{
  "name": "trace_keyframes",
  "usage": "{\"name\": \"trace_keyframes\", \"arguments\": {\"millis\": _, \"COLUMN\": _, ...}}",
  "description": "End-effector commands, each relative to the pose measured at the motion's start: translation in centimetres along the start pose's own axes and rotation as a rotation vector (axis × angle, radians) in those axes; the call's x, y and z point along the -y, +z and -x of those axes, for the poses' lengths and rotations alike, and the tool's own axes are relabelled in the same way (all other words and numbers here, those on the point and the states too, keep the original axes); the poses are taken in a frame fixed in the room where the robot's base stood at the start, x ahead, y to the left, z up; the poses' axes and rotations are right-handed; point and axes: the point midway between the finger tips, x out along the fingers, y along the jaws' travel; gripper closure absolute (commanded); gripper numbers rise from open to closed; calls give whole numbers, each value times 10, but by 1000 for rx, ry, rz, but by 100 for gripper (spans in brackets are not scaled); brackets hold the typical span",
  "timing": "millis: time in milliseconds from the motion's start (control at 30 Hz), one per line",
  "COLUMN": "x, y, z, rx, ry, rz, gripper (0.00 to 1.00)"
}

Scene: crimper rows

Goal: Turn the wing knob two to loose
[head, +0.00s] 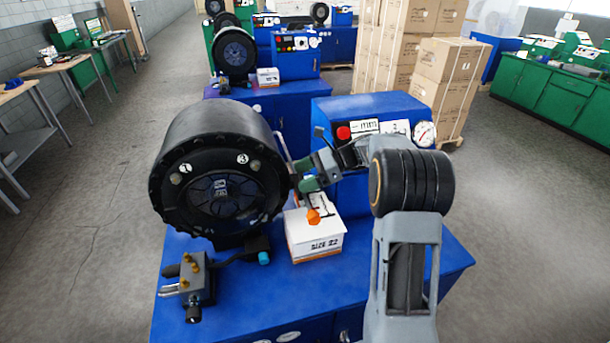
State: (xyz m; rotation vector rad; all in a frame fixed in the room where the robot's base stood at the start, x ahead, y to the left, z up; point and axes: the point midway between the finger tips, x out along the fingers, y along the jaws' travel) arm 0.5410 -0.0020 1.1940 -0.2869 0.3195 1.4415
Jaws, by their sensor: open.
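The crimper's black round head (222,172) stands on a blue bench at centre left. Its face carries white round labels 1 and 3 and small pale fasteners. I cannot make out a label 2 or pick out wing knob two with certainty. My gripper (303,175) is at the right rim of the head, seen from behind and small, with greenish fingers. It looks open, and I see nothing held. I cannot tell whether it touches the head. An orange piece (313,216) shows just below it, over a white box (315,238).
The white box reads SIZE 22. A grey valve block with brass fittings (197,285) sits at the bench's front left. A blue control cabinet (372,108) with a red button and gauge stands behind my arm. The bench's front middle is clear.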

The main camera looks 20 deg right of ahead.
Motion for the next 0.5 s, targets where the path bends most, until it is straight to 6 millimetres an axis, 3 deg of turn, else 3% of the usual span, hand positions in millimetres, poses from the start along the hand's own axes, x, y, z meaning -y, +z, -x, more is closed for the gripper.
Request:
{"name": "trace_keyframes", "arguments": {"millis": 100, "x": 0, "y": 0, "z": 0, "rx": 0, "ry": 0, "rz": 0, "gripper": 21}}
{"name": "trace_keyframes", "arguments": {"millis": 500, "x": 0, "y": 0, "z": 0, "rx": 0, "ry": 0, "rz": 0, "gripper": 60}}
